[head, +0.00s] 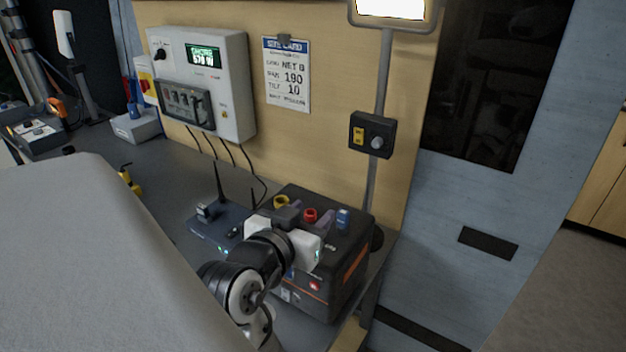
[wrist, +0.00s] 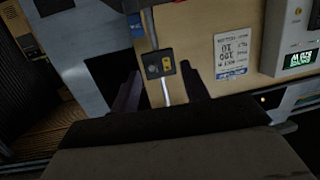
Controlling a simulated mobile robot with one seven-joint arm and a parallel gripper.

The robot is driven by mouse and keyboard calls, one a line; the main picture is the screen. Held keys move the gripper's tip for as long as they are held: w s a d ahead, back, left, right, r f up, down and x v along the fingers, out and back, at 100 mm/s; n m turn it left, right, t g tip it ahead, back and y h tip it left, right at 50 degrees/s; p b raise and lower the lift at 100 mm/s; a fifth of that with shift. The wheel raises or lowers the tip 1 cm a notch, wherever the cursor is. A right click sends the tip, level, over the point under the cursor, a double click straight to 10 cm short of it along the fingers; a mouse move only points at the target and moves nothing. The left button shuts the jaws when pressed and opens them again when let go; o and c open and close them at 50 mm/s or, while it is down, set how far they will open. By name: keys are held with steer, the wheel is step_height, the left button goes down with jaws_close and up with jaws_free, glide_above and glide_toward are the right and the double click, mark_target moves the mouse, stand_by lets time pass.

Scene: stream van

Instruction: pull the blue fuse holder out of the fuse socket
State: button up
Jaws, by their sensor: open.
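A small blue block, which looks like the fuse holder (head: 343,217), stands upright on top of the black power box (head: 350,262), near its back right corner. The socket under it is too small to make out. My gripper (head: 307,219) is over the top of the same box, left of the blue block and apart from it. Its two dark purple fingers are spread, with nothing seen held between them. In the wrist view my gripper (wrist: 160,85) also shows open fingers against the wall; the blue block is not seen there.
A yellow ring (head: 281,201) and a red cap (head: 310,215) sit on the box close to my gripper. A router with antennas (head: 215,222) is left of it. A switch box on a pole (head: 372,135) rises behind. Another blue piece is on a small grey box (head: 136,128) further back.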

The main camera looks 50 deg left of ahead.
mark_target(341, 218)
steer(key=w+f, duration=0.2)
steer(key=w, duration=0.1)
steer(key=w+f+m+g+h+p, duration=0.1)
steer(key=w+f, duration=0.1)
steer(key=w, duration=0.2)
steer(key=w+a+f+h+p, duration=0.1)
steer(key=w+f, duration=0.2)
steer(key=w, duration=0.1)
steer(key=shift+w+m, duration=0.1)
steer(key=shift+m, duration=0.2)
jaws_close()
stand_by(0.4)
